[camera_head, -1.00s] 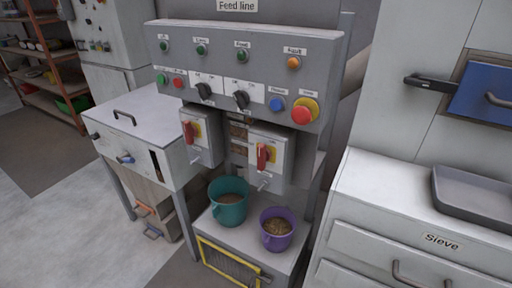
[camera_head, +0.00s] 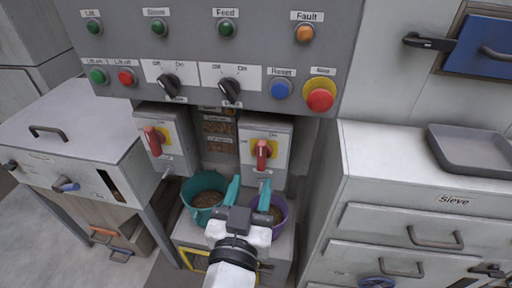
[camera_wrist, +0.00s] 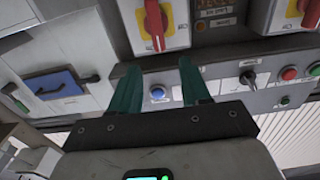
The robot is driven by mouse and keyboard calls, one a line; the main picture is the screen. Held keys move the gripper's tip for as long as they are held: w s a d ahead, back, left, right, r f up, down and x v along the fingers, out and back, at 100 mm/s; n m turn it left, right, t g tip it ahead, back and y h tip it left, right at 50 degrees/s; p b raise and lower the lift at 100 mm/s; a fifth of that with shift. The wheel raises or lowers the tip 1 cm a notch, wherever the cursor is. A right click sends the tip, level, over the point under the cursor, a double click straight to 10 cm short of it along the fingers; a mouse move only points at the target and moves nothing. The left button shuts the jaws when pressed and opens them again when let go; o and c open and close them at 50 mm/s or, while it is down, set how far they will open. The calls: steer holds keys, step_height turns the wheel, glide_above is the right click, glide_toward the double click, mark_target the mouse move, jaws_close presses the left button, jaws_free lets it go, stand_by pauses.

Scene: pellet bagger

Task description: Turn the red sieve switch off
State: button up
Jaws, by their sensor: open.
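Two red rotary switches on yellow plates sit on grey boxes below the panel: a left one (camera_head: 153,141) and a right one (camera_head: 263,154). Both handles stand roughly upright. Their small labels are too blurred to tell which is the sieve's. My gripper (camera_head: 250,184) is open and empty, its teal fingers pointing up just below the right switch, in front of the buckets. In the wrist view, which sees the panel upside down, the right switch (camera_wrist: 154,23) is above the spread fingers (camera_wrist: 169,68), and the left switch (camera_wrist: 308,12) is at the top right.
A teal bucket (camera_head: 203,192) and a purple bucket (camera_head: 279,209) with pellets stand below the boxes, partly behind my gripper. The panel above carries black selectors (camera_head: 230,91), a blue button (camera_head: 280,89) and a red stop button (camera_head: 320,98). A sieve cabinet (camera_head: 360,190) stands right.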

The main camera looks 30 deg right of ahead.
mark_target(261, 152)
steer(key=p+x, duration=0.2)
steer(key=x, duration=0.8)
steer(key=shift+s+f, duration=0.1)
steer(key=c, duration=0.7)
steer(key=shift+f, duration=0.1)
jaws_close()
